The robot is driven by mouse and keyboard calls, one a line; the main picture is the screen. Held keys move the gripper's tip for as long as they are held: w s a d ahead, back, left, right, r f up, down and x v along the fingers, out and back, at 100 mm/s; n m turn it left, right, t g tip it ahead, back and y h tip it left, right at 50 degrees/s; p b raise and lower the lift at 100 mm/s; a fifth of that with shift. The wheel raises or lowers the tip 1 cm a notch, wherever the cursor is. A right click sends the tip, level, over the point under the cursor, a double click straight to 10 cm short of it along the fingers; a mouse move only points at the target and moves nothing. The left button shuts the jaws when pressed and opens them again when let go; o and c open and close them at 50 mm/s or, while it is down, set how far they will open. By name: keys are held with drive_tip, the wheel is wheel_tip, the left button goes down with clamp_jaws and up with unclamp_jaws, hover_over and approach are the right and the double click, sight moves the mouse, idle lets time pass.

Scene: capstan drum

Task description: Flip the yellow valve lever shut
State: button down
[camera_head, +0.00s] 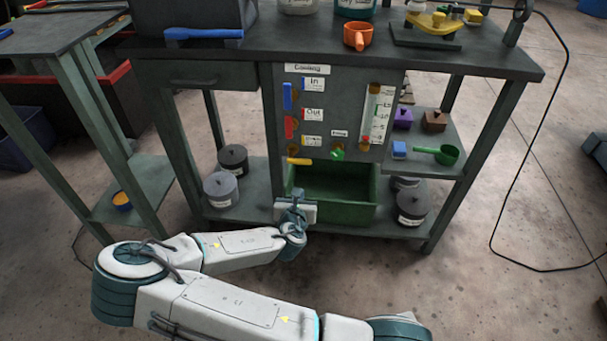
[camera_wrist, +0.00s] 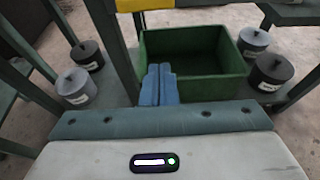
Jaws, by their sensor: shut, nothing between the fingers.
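The yellow valve lever (camera_head: 299,161) lies horizontal at the lower left of the grey panel (camera_head: 328,85), below an upright blue lever (camera_head: 287,97) and an upright red lever (camera_head: 289,127). In the wrist view a yellow strip, likely the lever (camera_wrist: 140,4), is cut off by the top edge. My gripper (camera_head: 298,192) is below the lever, apart from it, near the left end of the green bin. In the wrist view its blue fingers (camera_wrist: 160,72) are together, with nothing between them.
The green bin (camera_head: 332,216) sits below the panel. A green knob (camera_head: 337,154) and a gauge (camera_head: 376,115) are right of the lever. A green scoop (camera_head: 446,154) rests on the side shelf.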

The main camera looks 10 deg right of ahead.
drive_tip(key=b+x, duration=0.2)
drive_tip(key=x, duration=0.8)
wheel_tip(320, 180, up, 4)
drive_tip(key=shift+f, duration=0.1)
drive_tip(key=shift+d, duration=0.1)
idle(0.3)
